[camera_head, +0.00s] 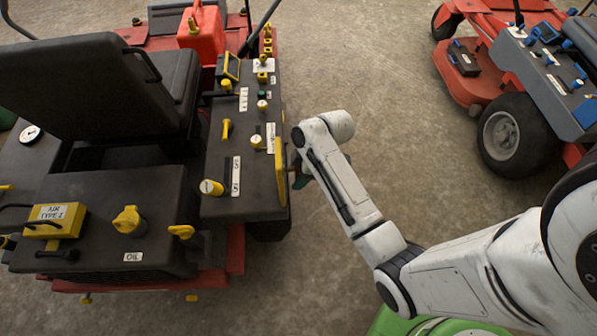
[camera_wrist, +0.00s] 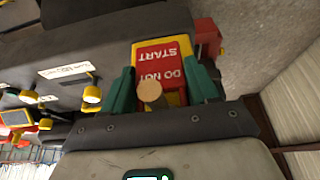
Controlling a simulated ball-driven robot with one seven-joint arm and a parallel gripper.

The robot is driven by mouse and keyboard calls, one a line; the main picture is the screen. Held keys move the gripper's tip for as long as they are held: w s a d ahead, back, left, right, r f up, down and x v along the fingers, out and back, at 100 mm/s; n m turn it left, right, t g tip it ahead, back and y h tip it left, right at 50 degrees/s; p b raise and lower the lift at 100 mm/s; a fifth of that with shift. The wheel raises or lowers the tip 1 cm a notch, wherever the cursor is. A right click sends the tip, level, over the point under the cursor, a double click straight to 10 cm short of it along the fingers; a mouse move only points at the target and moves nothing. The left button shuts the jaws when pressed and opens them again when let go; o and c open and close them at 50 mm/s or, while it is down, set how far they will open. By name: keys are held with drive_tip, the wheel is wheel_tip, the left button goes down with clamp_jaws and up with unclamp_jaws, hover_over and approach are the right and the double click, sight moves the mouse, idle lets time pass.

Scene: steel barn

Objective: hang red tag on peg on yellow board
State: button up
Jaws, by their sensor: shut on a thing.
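In the wrist view, the red tag (camera_wrist: 165,57) with white "DO NOT START" lettering, upside down in the picture, lies between the two green fingers of my gripper (camera_wrist: 160,78), which is shut on it. The yellow board (camera_wrist: 145,46) shows right behind the tag as a rim around it. The round tan end of the peg (camera_wrist: 151,92) shows in front of the tag's lower part; I cannot tell whether it passes through the tag's hole. In the head view, the yellow board (camera_head: 281,172) stands nearly edge-on at the console's right side; my wrist hides the tag there.
The dark console (camera_head: 250,204) of a red mower carries several yellow knobs and levers beside the board. A black seat (camera_head: 105,85) and a red can (camera_head: 203,35) are farther left. A second red mower (camera_head: 500,95) stands at upper right. Concrete floor between them is clear.

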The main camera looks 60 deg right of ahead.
drive_tip(key=o, duration=1.1)
drive_tip(key=shift+o, duration=0.3)
drive_tip(key=shift+o, duration=0.8)
drive_tip(key=shift+r, duration=0.1)
drive_tip(key=shift+p+v, duration=4.45)
drive_tip(key=shift+p, duration=0.1)
drive_tip(key=shift+a, duration=0.1)
